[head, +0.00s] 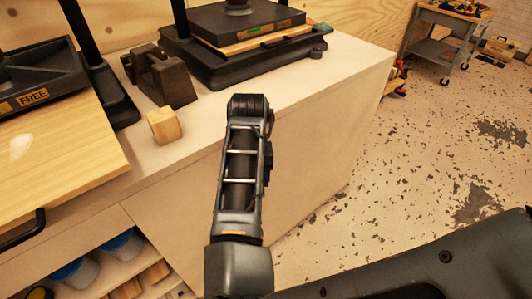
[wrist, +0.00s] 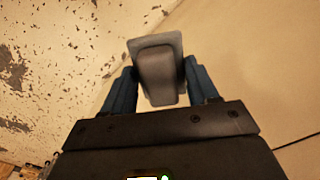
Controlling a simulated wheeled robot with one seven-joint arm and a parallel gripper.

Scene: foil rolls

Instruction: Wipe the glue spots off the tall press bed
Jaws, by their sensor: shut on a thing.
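In the wrist view, my gripper (wrist: 158,80) has its two blue fingers shut on a grey block (wrist: 154,46), a rounded body on a wider pale-grey pad. In the head view my arm hides the gripper and the block. At the left of the head view, a press (head: 35,80) with a label reading FREE stands over a broad wooden bed (head: 70,150). A pale, shiny spot (head: 20,147), like glue, lies on that bed. A second black press (head: 245,20) stands at the back with a thin wooden board in it. I cannot tell which press is the tall one.
A dark brown metal block (head: 162,75) and a small wooden cube (head: 164,126) stand on the pale bench (head: 330,80) between the presses. Blue-lidded tubs (head: 120,245) sit on the shelf below. A tool cart (head: 440,40) stands at the back right. The speckled floor to the right is open.

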